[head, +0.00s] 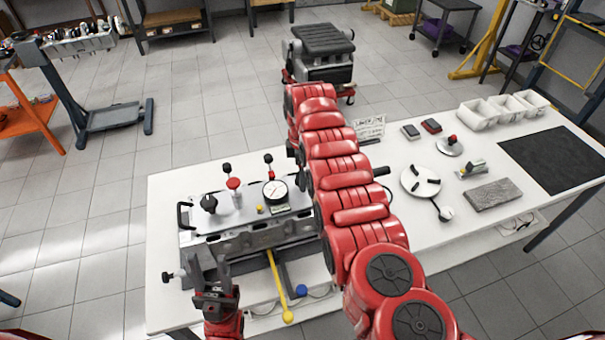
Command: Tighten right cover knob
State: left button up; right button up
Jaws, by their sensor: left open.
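The metal fixture (250,240) with its cover stands on the white bench. On top are a black knob (208,203), a red knob (234,184), two small black-topped posts at the back and a round dial gauge (275,192). My right arm crosses in front of the fixture's right end, so I cannot pick out the right cover knob. My left gripper (209,268) is open and empty, fingers pointing up, in front of the fixture's left front corner. My right gripper is not visible.
A yellow-handled tool (286,313) and a blue ball-ended lever (301,290) stick out at the front. A round plate (420,181), grey block (493,194), white bins (480,112) and black mat (560,165) lie on the bench's right side.

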grip_shut()
jog(key=shift+w+f+m+b, duration=0.15)
jog(key=shift+m+b, duration=0.15)
jog(key=shift+b, duration=0.25)
jog(key=m+b, duration=0.5)
jog(key=b, duration=0.2)
jog(key=shift+f+m, duration=0.1)
jog(key=shift+m, duration=0.2)
jog(key=shift+m+b, duration=0.55)
jog(key=shift+m, duration=0.25)
jog(key=shift+m+b, duration=0.35)
jog(key=shift+m, duration=0.65)
jog(key=m, duration=0.2)
jog(key=shift+r+m, duration=0.3)
jog(key=m, duration=0.3)
jog(key=shift+m, duration=0.3)
jog(key=m, duration=1.3)
jog(key=shift+d+m, duration=0.1)
jog(key=shift+m, duration=0.2)
jog(key=m, duration=0.6)
jog(key=shift+p, duration=0.4)
jog(key=shift+m, duration=0.3)
